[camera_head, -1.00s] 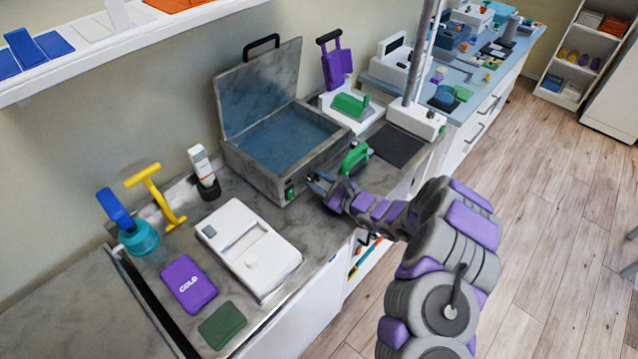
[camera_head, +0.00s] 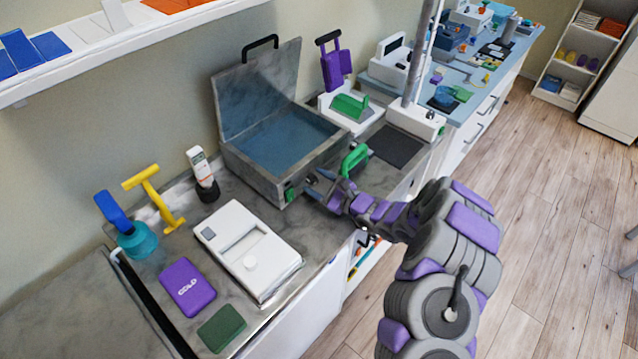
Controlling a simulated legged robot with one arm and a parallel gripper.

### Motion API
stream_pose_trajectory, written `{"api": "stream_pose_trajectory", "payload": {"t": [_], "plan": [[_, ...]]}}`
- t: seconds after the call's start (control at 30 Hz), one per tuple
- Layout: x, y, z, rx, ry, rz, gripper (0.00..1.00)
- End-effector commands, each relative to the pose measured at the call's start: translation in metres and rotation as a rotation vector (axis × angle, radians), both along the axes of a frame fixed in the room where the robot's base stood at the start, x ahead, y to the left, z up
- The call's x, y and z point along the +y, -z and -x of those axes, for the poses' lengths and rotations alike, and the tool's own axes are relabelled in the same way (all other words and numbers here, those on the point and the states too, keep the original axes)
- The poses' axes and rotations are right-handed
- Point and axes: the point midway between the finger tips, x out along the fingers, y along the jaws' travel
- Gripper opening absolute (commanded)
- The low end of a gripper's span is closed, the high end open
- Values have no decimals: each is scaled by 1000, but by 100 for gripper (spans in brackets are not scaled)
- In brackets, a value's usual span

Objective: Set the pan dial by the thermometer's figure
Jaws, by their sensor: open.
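The pan is a grey marbled box (camera_head: 243,166) with its lid (camera_head: 262,88) raised and a blue inside (camera_head: 285,140). A small green dial (camera_head: 290,194) sits on its front face, near the right corner. My gripper (camera_head: 310,184) is open and empty, just right of the dial. I cannot tell whether a fingertip touches it. The thermometer (camera_head: 199,163), white with an orange mark, stands upright in a black holder (camera_head: 208,192) left of the pan. Its figure is too small to read.
A white device (camera_head: 248,250), a purple COLD pack (camera_head: 188,287), a green pad (camera_head: 221,327), a yellow T-handle (camera_head: 150,190) and a teal-based blue tool (camera_head: 138,240) lie to the left. A green handle (camera_head: 354,160) stands close behind my gripper. A pole (camera_head: 420,55) rises beyond.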

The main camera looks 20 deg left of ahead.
Motion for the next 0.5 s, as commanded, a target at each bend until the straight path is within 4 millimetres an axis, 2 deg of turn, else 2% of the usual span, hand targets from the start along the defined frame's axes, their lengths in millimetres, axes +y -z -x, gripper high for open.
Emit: {"api": "stream_pose_trajectory", "payload": {"t": [0.23,0.5], "plan": [[-20,-2,6,4,5,-2,60],[-75,-8,24,3,8,-2,60]]}}
